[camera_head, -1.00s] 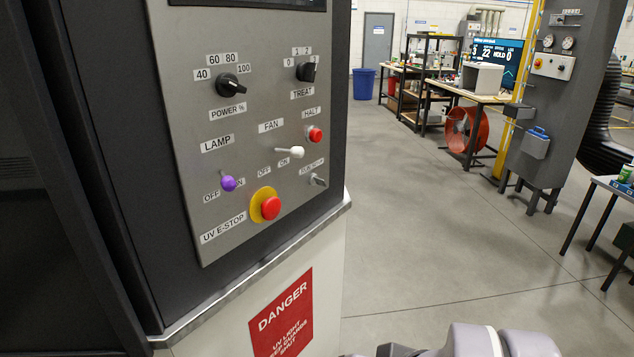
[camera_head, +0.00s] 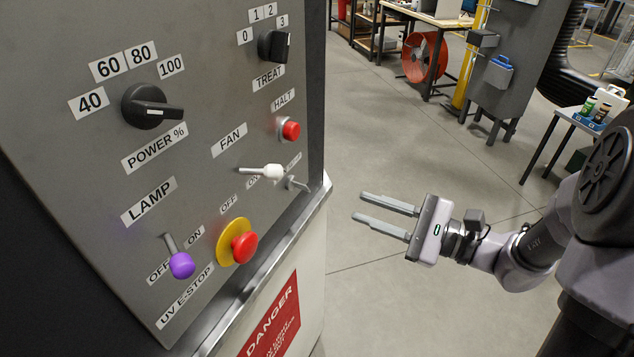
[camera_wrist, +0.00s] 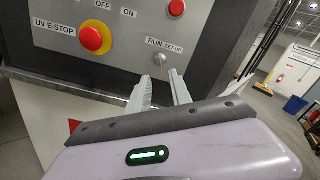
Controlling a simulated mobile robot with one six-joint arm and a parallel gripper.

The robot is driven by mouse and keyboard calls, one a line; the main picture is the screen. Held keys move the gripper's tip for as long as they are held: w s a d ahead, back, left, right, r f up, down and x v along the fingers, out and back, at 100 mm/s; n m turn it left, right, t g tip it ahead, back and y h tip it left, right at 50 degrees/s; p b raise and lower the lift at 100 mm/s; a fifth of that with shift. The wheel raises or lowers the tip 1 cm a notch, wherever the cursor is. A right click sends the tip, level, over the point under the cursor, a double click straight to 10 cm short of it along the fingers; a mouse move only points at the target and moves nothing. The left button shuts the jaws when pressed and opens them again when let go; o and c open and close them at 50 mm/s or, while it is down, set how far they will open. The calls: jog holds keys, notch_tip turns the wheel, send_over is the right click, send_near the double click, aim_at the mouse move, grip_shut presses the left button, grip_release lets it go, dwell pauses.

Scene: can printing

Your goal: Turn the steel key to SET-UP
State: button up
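The steel key (camera_head: 297,184) sits in its switch at the lower right of the grey control panel, partly behind the white-tipped fan lever in the head view. In the wrist view the small key (camera_wrist: 161,57) shows under the RUN and SET-UP label (camera_wrist: 164,45). Its exact setting is too small to tell. My gripper (camera_head: 359,206) is open and empty, to the right of the panel and apart from it. In the wrist view its fingertips (camera_wrist: 160,74) point toward the key, which appears just beyond the gap between them.
The red UV E-stop (camera_head: 242,246), purple-tipped lamp lever (camera_head: 181,264), white fan lever (camera_head: 268,171), red halt button (camera_head: 290,130) and two black knobs stick out near the key. A metal ledge (camera_head: 270,265) runs below the panel. Open floor lies to the right.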

aim_at(308, 188)
jog(key=x, duration=1.1)
jog(key=shift+w+a+f, duration=0.1)
jog(key=shift+w+a, duration=0.05)
jog(key=shift+a, duration=0.1)
grip_shut()
dwell(0.7)
